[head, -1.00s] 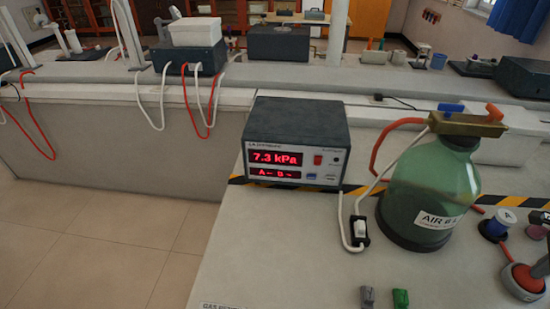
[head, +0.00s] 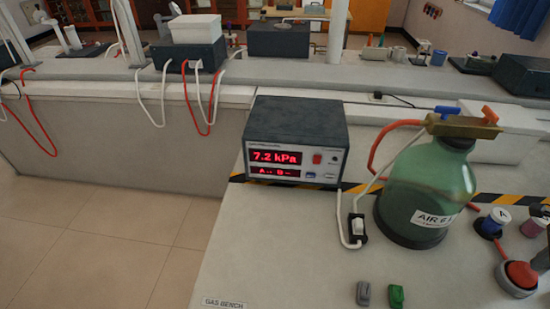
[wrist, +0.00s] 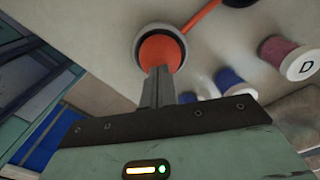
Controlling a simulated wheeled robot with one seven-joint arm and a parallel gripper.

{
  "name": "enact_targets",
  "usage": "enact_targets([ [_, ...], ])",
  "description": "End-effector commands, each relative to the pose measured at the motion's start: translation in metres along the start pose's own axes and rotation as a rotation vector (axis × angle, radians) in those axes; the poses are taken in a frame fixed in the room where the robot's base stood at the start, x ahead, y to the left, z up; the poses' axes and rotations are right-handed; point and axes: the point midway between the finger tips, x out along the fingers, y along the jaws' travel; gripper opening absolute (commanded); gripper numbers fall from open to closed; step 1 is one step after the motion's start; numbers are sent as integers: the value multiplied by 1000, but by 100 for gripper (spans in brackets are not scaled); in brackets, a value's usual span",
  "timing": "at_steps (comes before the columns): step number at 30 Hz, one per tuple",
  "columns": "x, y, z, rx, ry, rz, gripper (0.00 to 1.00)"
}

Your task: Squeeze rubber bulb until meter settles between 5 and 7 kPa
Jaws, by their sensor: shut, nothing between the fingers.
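The meter (head: 294,160) is a dark box on the bench in the head view. Its red display reads 7.2 kPa. The rubber bulb (head: 519,276) is red-orange and sits in a pale round holder at the right edge. In the wrist view the bulb (wrist: 160,52) is at top centre, with an orange hose rising from the holder. My gripper (wrist: 159,71) is shut and empty. Its fingertips overlap the near side of the bulb in the picture; I cannot tell whether they touch it.
A green air bottle (head: 423,195) with a brass head and blue and orange taps stands right of the meter. A small switch (head: 357,226) is between them. Blue spool (head: 493,222) and spool D (wrist: 300,64) stand near the bulb. Grey and green clips (head: 396,296) lie in front.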

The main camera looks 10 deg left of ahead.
Motion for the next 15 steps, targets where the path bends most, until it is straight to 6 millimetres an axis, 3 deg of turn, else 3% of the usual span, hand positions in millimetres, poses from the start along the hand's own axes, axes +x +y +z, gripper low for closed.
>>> enact_targets([
  [8,-2,0,0,0,0,0,0],
  [15,-23,0,0,0,0,-1,0],
])
